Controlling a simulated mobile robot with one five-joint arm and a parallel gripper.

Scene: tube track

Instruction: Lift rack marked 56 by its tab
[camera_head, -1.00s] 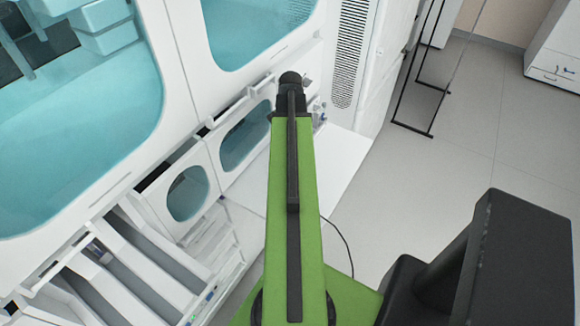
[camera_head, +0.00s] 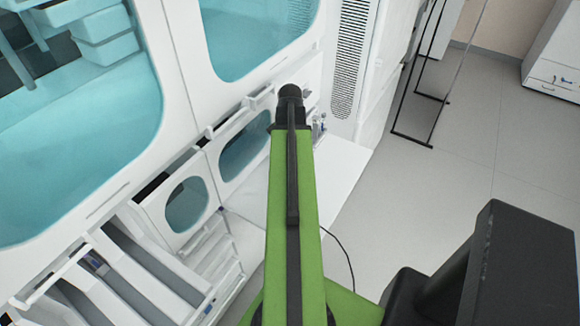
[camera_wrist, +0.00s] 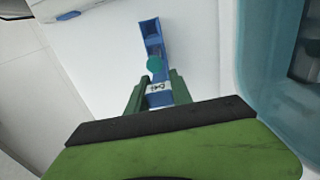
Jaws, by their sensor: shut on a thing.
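A narrow blue rack (camera_wrist: 151,32) shows in the wrist view, running away from my gripper over a white surface. It has a teal round cap (camera_wrist: 155,65) and a white label with dark marks that are turned and too small to read surely. My gripper (camera_wrist: 157,94) has its green fingers on both sides of the rack's near end, shut on it. The tab itself is hidden between the fingers. Whether the rack is clear of the surface cannot be told. In the head view my green arm hides the gripper.
A white machine with teal windows (camera_head: 258,35) stands at the left and back. Small racks or tubes (camera_head: 319,127) stand at the back of its white shelf (camera_head: 343,165). Open grey trays (camera_head: 150,262) lie at lower left.

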